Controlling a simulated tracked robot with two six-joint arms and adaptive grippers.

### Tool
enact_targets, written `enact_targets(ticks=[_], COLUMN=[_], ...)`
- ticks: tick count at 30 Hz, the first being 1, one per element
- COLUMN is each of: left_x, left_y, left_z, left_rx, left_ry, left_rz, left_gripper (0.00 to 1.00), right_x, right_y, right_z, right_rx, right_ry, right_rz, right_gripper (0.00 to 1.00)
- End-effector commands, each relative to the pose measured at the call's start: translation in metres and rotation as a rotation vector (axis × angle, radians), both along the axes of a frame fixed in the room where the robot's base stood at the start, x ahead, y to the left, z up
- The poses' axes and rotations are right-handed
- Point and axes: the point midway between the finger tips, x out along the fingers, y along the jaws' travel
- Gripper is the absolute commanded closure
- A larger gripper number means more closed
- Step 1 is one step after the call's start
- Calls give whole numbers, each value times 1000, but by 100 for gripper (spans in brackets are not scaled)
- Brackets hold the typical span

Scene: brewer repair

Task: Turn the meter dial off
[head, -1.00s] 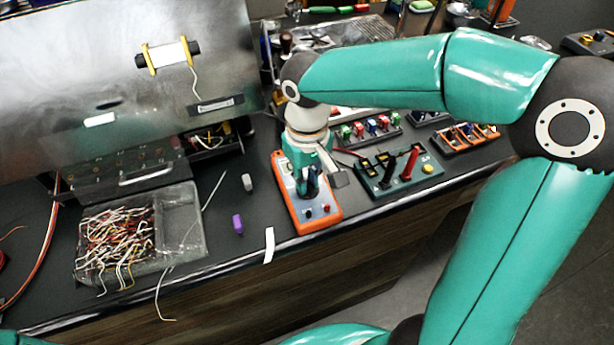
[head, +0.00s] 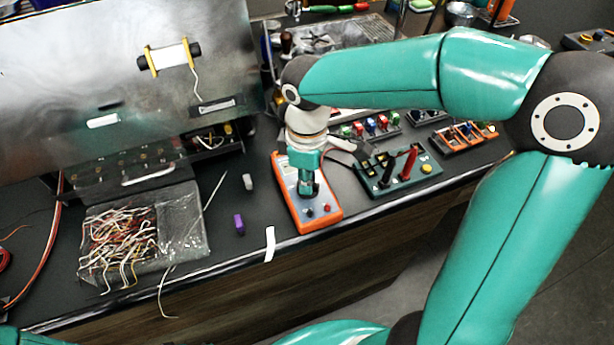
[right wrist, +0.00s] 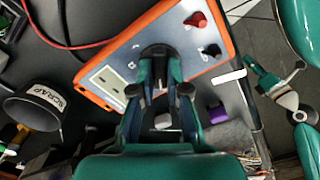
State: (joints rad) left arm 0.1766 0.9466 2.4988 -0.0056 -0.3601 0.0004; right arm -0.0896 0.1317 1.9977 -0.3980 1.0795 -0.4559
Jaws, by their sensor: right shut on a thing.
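The orange meter (head: 285,172) with a grey-blue face lies on the dark bench in the head view; it also shows in the right wrist view (right wrist: 118,62). My right gripper (head: 308,190) points down onto the meter's face. In the right wrist view my right gripper (right wrist: 158,72) is shut on the black round meter dial (right wrist: 158,52). The fingers cover part of the dial, so its pointer setting is hard to read. A red and a black plug socket sit beside the dial. A small gripper-like shape at the right of the wrist view may be my left gripper; its jaws are unclear.
A dark green board (head: 405,180) with red and black probes stands right of the meter. A clear tray (head: 195,215) of wires and a purple block (head: 239,224) lie to the left. A scrap cup (right wrist: 35,105) shows in the wrist view. The bench's front edge is near the meter.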

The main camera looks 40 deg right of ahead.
Motion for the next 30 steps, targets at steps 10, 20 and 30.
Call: enact_targets(ticks=[10,20,30], left_x=[0,0,0], left_y=[0,0,0], left_z=[1,1,1], left_rx=[0,0,0], left_ry=[0,0,0], left_rz=[0,0,0], left_gripper=[60,60,60], right_x=[0,0,0], right_y=[0,0,0], right_z=[0,0,0], right_rx=[1,1,1], right_ry=[-1,-1,-1], right_rz=[53,52,51], right_gripper=[100,79,60])
